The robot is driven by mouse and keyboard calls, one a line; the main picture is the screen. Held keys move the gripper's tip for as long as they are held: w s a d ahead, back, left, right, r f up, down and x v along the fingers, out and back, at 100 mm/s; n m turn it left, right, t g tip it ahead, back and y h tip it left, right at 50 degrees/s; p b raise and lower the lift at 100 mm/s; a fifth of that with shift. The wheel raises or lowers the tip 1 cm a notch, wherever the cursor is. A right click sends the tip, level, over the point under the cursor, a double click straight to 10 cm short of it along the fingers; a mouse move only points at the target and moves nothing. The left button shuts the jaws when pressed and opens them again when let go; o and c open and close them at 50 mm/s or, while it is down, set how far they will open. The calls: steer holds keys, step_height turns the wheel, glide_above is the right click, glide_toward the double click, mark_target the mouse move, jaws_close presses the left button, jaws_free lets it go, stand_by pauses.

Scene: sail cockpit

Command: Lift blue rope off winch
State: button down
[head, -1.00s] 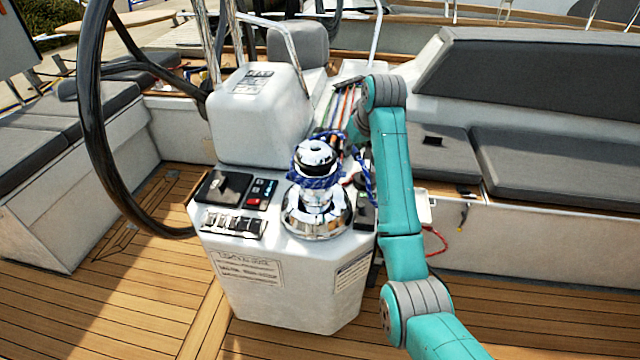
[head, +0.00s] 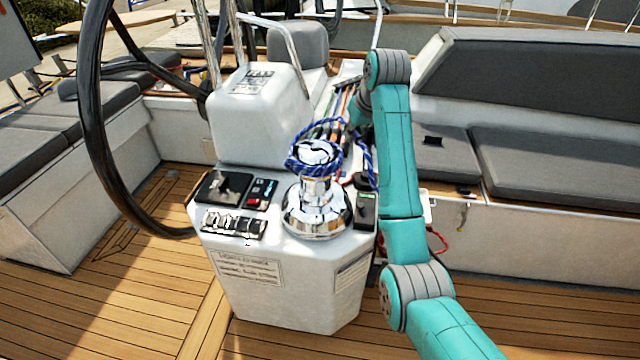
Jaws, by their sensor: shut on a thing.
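The chrome winch (head: 316,208) stands upright on the white console. The blue rope (head: 298,167) forms a loop around the winch's top, level with its upper rim, and the drum below is bare. More blue rope runs from the back of the loop and down the winch's right side. My gripper (head: 338,133) is behind the winch top, small and partly hidden, shut on the blue rope at the back of the loop. Its fingertips are hard to make out.
The white console (head: 290,285) carries a black lever panel (head: 222,187) and switches left of the winch. A black steering wheel (head: 92,120) stands at the left. Grey cushioned benches (head: 545,165) line the right. Wooden deck lies open in front.

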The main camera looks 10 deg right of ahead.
steer(key=shift+r, duration=0.1)
steer(key=shift+r, duration=2.05)
steer(key=shift+r, duration=2.05)
